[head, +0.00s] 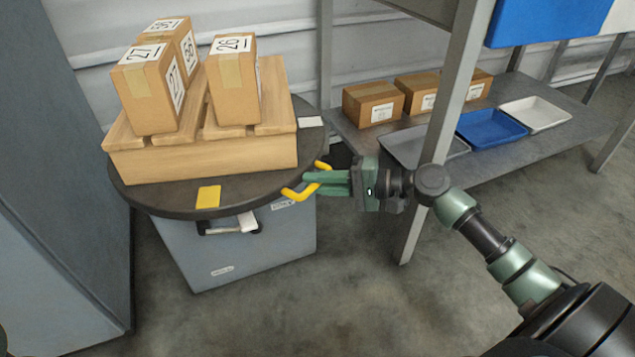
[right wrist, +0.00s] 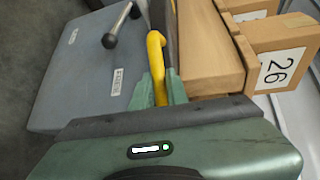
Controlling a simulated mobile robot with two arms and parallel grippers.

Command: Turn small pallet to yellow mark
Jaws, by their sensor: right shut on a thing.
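A small wooden pallet (head: 200,160) sits on a dark round turntable (head: 250,195). Several numbered cardboard boxes stand on it, among them box 26 (head: 235,80) and box 27 (head: 150,90). A yellow mark (head: 208,196) lies on the turntable's front rim, and a white mark (head: 310,122) lies at its right. My right gripper (head: 312,183) is shut on the yellow handle (head: 291,194) at the turntable's right edge. The handle (right wrist: 156,60), the pallet (right wrist: 212,50) and box 26 (right wrist: 280,65) also show in the right wrist view. My left gripper is not in view.
The turntable stands on a grey-blue cabinet base (head: 245,255) with a lever (head: 232,224) under the rim. A metal shelf (head: 490,150) at the right holds cartons, a blue tray (head: 490,128) and other trays. Its post (head: 440,130) stands close to my right arm. A grey panel (head: 70,200) stands left.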

